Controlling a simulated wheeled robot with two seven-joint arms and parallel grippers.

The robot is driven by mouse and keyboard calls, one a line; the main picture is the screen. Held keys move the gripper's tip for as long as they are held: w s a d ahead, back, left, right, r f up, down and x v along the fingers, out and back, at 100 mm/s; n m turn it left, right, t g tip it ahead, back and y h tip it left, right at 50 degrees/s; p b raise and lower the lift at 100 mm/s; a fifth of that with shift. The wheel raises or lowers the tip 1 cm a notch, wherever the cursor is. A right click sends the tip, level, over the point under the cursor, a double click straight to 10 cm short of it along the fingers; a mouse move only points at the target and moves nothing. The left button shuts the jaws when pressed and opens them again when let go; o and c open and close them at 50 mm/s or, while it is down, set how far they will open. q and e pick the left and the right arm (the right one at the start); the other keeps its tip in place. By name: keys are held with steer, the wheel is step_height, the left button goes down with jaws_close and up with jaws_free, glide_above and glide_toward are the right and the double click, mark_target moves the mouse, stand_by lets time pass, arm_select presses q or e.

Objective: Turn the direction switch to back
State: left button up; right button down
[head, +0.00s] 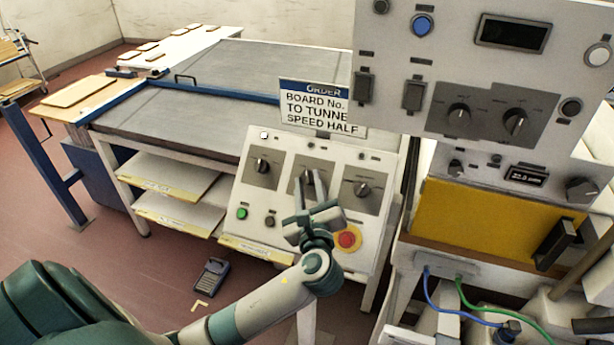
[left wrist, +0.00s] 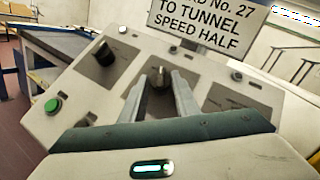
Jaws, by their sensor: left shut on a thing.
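A white sloped control panel (head: 248,192) carries three black rotary switches in a row: a left one (head: 262,166), a middle one (head: 308,177) and a right one (head: 362,189). Their labels are too small to read, so I cannot tell which is marked direction. My left gripper (head: 311,190) is at the middle switch. In the left wrist view its two fingers are shut on the middle switch's knob (left wrist: 157,77), one on each side. My right gripper is not in view.
A green button (head: 242,213), a dark button (head: 269,220) and a red stop button (head: 347,240) on yellow sit below the switches. An order sign (head: 322,108) stands behind the panel. A taller cabinet (head: 440,60) with knobs is at the right. A conveyor (head: 180,115) runs behind.

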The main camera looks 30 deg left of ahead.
arm_select(q)
steer(key=n+g+p, duration=0.1)
steer(key=n+g+y+p, duration=0.1)
steer(key=n, duration=0.1)
steer(key=n+g, duration=0.1)
steer(key=shift+w+d+r+y+p, duration=0.2)
steer(key=shift+r+y+p, duration=0.05)
steer(key=shift+y+p, duration=0.15)
steer(key=shift+n+g+p, duration=0.3)
steer(key=shift+n+g, duration=0.4)
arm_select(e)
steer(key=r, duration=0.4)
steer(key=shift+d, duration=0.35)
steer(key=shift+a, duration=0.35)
arm_select(q)
steer(key=o, duration=1)
steer(key=shift+o, duration=0.2)
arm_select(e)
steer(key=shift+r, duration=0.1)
